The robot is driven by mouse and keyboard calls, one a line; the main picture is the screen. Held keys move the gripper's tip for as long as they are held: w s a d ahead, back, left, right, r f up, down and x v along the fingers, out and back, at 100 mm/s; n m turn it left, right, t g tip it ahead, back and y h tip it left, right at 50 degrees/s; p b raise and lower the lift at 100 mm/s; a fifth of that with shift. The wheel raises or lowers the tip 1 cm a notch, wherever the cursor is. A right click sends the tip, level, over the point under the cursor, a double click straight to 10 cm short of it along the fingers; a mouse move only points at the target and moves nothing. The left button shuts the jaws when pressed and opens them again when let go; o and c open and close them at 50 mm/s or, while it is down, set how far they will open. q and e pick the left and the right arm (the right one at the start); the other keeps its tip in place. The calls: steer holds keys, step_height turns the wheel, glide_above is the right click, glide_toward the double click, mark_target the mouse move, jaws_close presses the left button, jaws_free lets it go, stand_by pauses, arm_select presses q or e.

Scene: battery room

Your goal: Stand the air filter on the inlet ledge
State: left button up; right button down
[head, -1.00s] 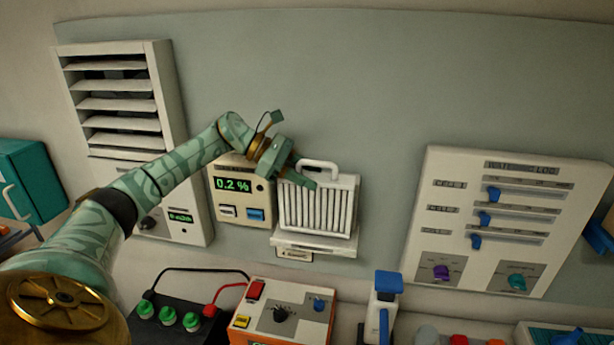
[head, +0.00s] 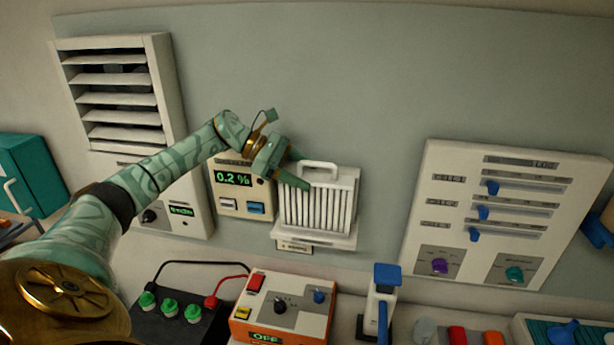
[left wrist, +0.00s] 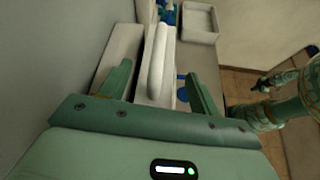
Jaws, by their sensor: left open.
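The air filter (head: 318,208), a pale pleated panel with a loop handle on top, stands upright on the inlet ledge (head: 312,240) against the wall. My left gripper (head: 306,172) is open at the filter's top left, its fingers on either side of the handle's near end. In the left wrist view the pale handle (left wrist: 158,60) lies between the two open fingers (left wrist: 160,92). I cannot tell whether either finger touches it. My right gripper is out of the head view; what looks like it (left wrist: 262,86) is small and dark in the left wrist view.
A meter reading 0.2 % (head: 240,188) is left of the filter, close under my left forearm. A louvred vent (head: 118,95) is further left. An orange-sided box (head: 283,306) and a blue-topped device (head: 385,295) stand below. The wall above is clear.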

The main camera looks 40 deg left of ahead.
arm_select(q)
steer(key=b+v, duration=0.2)
steer(key=v, duration=0.8)
steer(key=shift+s+a+b, duration=0.25)
steer(key=shift+a+b, duration=0.05)
steer(key=shift+r, duration=0.1)
